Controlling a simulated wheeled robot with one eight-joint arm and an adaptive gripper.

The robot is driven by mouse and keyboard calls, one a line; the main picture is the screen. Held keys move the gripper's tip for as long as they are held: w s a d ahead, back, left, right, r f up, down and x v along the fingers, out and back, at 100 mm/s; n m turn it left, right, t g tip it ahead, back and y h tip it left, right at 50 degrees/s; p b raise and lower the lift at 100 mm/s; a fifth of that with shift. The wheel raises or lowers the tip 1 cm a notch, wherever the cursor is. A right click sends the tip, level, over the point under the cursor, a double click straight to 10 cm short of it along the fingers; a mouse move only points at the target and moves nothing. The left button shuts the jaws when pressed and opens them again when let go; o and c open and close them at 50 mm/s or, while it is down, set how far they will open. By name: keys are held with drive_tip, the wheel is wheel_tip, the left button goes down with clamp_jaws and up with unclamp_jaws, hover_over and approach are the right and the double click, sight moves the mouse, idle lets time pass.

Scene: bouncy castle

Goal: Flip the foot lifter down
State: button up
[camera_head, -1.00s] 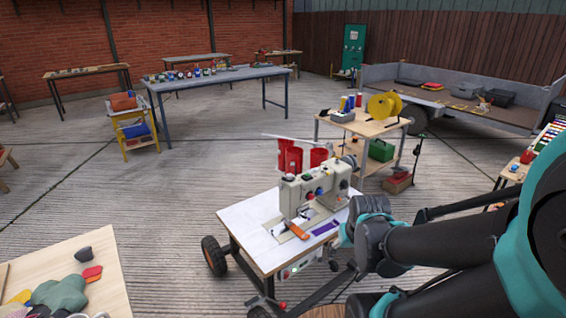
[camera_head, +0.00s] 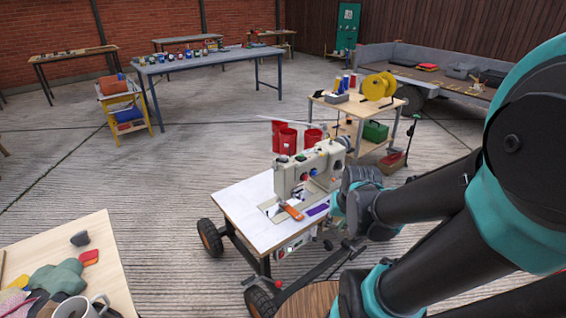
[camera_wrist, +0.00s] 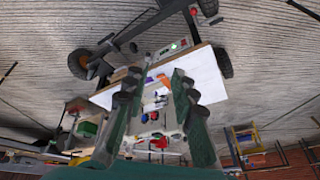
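A cream sewing machine (camera_head: 308,168) stands on a small wheeled table (camera_head: 240,208) with a white top. The foot lifter is too small to make out. An orange piece (camera_head: 293,211) and a purple strip (camera_head: 318,209) lie by the machine's near side. My gripper is at the right edge of this table in the head view, largely hidden by my arm. In the wrist view, which is upside down, my gripper (camera_wrist: 156,82) has its two fingers wide apart with nothing held. The orange piece (camera_wrist: 164,81) and the machine show between and beyond the fingers.
Red thread cones (camera_head: 286,140) stand behind the machine. A shelf table (camera_head: 352,108) with a yellow spool (camera_head: 378,86) is behind it to the right. A wooden table (camera_head: 95,250) with cloth and a mug is at lower left. Open floor lies between.

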drive_tip(key=w+a+m+y, duration=0.1)
drive_tip(key=w+m, duration=0.1)
drive_tip(key=w, duration=0.1)
drive_tip(key=w+a+r+m, duration=0.1)
drive_tip(key=w+m, duration=0.1)
drive_tip(key=w, duration=0.2)
drive_tip(key=w+a+m+y, duration=0.1)
drive_tip(key=w+m, duration=0.1)
drive_tip(key=w, duration=0.2)
drive_tip(key=shift+w+a+r+y, duration=0.1)
drive_tip(key=shift+w+r+y, duration=0.1)
drive_tip(key=shift+r+y, duration=0.15)
clamp_jaws()
drive_tip(key=w+f+m+t+y, duration=0.2)
drive_tip(key=w+m, duration=0.6)
drive_tip(key=w, duration=0.6)
drive_tip(key=w+f+m+t+y, duration=0.1)
drive_tip(key=w+f+m+y, duration=0.3)
drive_tip(key=w+m, duration=0.5)
drive_tip(key=shift+w+f+t, duration=0.35)
drive_tip(key=shift+w+t, duration=0.05)
drive_tip(key=shift+w, duration=2.2)
drive_tip(key=shift+y, duration=0.25)
